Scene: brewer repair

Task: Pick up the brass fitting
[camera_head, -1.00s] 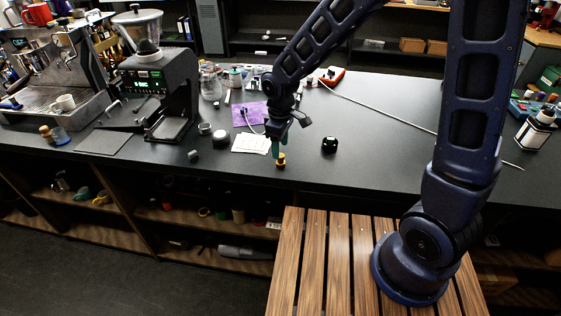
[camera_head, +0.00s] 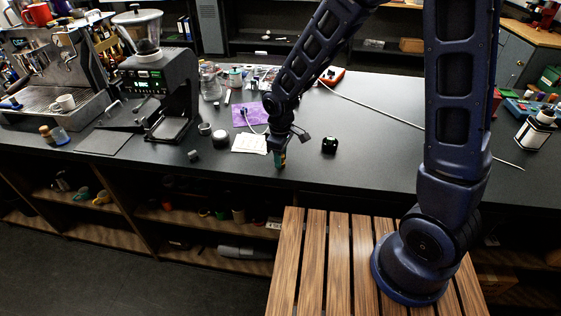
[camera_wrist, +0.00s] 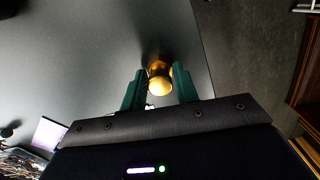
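The brass fitting (camera_wrist: 160,78) is a small gold piece at the counter's front edge. In the wrist view it sits between the two green fingers of my gripper (camera_wrist: 160,82), with a narrow gap showing on each side. The fingers are open around it. In the head view my gripper (camera_head: 279,158) points down at the front edge of the dark counter (camera_head: 380,160), and its fingers mostly hide the fitting.
A small black round object (camera_head: 329,145) stands to the right of my gripper. A white paper sheet (camera_head: 250,144) and a purple cloth (camera_head: 248,115) lie behind and left. A grinder (camera_head: 160,90) and espresso machine (camera_head: 55,75) stand further left.

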